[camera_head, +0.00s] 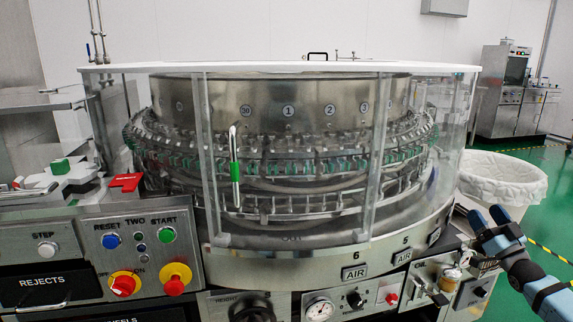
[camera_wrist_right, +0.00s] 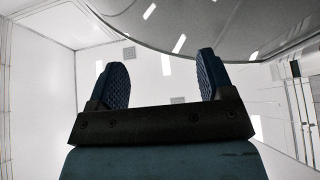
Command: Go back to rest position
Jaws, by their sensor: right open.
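My right gripper (camera_head: 487,217) is at the lower right of the head view, in front of the right side of the rotary washer (camera_head: 300,252). Its two blue fingers are spread apart with nothing between them. In the right wrist view the open fingers (camera_wrist_right: 160,85) point up towards the ceiling, with a grey curved rim above them. The washer has a clear guard, a white top and a steel drum with numbered marks. My left gripper is not in view.
A white lined bin (camera_head: 503,180) stands behind my right gripper. A control panel (camera_head: 135,250) with blue, green and red buttons is at the left. Gauges and knobs (camera_head: 320,308) line the washer's front. Green floor (camera_head: 550,215) is open at the right.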

